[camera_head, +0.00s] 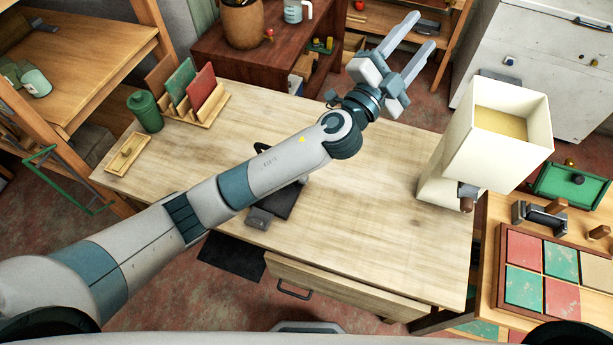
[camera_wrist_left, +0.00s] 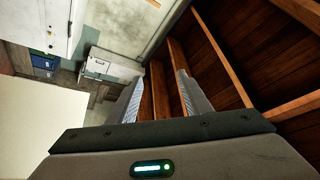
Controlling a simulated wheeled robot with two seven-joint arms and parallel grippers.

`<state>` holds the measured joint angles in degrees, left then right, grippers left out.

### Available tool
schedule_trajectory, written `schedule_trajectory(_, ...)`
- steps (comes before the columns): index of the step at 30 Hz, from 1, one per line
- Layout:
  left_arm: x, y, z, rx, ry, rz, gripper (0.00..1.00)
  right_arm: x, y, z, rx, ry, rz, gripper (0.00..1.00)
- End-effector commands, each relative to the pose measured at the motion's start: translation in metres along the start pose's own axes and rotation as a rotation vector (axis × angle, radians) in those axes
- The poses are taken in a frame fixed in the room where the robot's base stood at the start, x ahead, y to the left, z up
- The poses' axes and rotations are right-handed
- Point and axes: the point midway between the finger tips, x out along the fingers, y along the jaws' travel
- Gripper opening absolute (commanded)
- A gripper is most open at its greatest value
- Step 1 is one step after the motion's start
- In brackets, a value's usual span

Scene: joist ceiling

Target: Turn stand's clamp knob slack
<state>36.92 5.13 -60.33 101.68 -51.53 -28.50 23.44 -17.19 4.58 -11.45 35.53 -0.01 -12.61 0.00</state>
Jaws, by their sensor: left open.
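My left gripper (camera_head: 421,32) is open and empty, raised over the far edge of the table; its spread fingers also show in the left wrist view (camera_wrist_left: 158,90). A dark stand-like thing with a flat base (camera_head: 278,201) is on the wooden table (camera_head: 375,215), mostly hidden under my left forearm. I cannot make out a clamp knob on it. My right gripper is not in view.
A green bottle (camera_head: 146,112) and a wooden rack (camera_head: 198,108) with coloured panels stand at the back left. A side bench with a tile tray (camera_head: 542,281) and green box (camera_head: 570,187) is at right. The table's middle right is clear. Ceiling joists (camera_wrist_left: 230,60) fill the wrist view's right.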

Motion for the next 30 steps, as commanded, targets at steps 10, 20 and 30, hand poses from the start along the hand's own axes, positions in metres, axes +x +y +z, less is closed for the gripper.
schedule_trajectory(10, -0.022, 0.032, -0.083, -0.047, 0.484, 0.249, 0.45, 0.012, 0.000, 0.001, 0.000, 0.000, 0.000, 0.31)
schedule_trajectory(20, -0.075, 0.105, -0.075, -0.008, 0.599, 0.733, 0.45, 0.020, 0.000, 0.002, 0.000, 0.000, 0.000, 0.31)
schedule_trajectory(30, -0.140, 0.160, 0.030, 0.110, 0.278, 1.312, 0.45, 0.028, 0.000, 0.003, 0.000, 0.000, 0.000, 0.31)
